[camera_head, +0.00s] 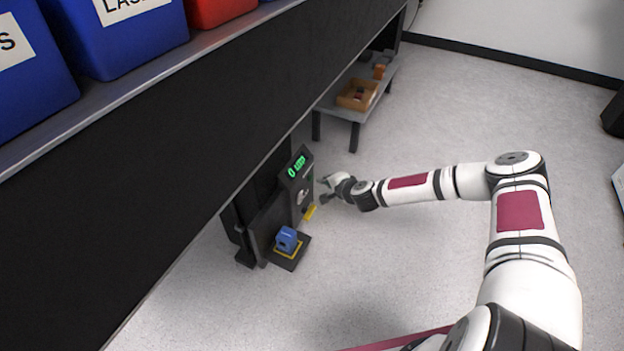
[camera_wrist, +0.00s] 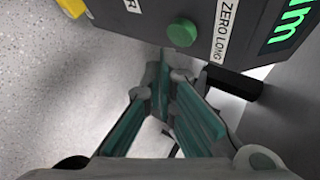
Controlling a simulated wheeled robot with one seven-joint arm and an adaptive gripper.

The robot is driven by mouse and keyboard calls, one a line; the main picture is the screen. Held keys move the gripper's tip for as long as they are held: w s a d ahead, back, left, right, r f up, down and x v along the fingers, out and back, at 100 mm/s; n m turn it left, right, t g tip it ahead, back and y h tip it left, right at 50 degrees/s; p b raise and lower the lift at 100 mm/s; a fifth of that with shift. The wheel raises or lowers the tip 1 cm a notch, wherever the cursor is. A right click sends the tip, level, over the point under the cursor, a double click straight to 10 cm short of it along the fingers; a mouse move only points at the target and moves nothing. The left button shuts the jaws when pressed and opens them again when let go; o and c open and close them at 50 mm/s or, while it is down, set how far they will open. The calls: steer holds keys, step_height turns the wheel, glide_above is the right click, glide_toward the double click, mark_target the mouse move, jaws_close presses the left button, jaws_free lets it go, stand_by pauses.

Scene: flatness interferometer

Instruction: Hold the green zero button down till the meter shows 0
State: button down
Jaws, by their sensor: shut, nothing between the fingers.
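The meter (camera_head: 301,184) is a dark upright box with a lit green display (camera_head: 297,166); it seems to read 0 with a unit after it, but it is small. In the wrist view only the display's unit letters (camera_wrist: 292,18) show. The round green zero button (camera_wrist: 182,33) stands out from the meter's face beside a label reading ZERO LONG. My gripper (camera_wrist: 164,56) is shut and empty, its fingertips just below the button in the wrist view. In the head view my gripper (camera_head: 328,190) is beside the meter's right side. I cannot tell whether the tips touch the button.
A blue block (camera_head: 287,239) sits on a dark plate with a yellow outline at the meter's foot. A yellow part (camera_head: 310,212) juts out low on the meter. A long black shelf with blue bins (camera_head: 120,35) overhangs the left. Open floor lies to the right.

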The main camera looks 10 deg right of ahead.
steer(key=shift+s+d+b, duration=0.15)
steer(key=shift+s+d, duration=0.55)
steer(key=shift+d, duration=0.25)
steer(key=shift+s+d+b, duration=0.15)
steer(key=shift+s+d, duration=0.5)
steer(key=shift+d, duration=0.3)
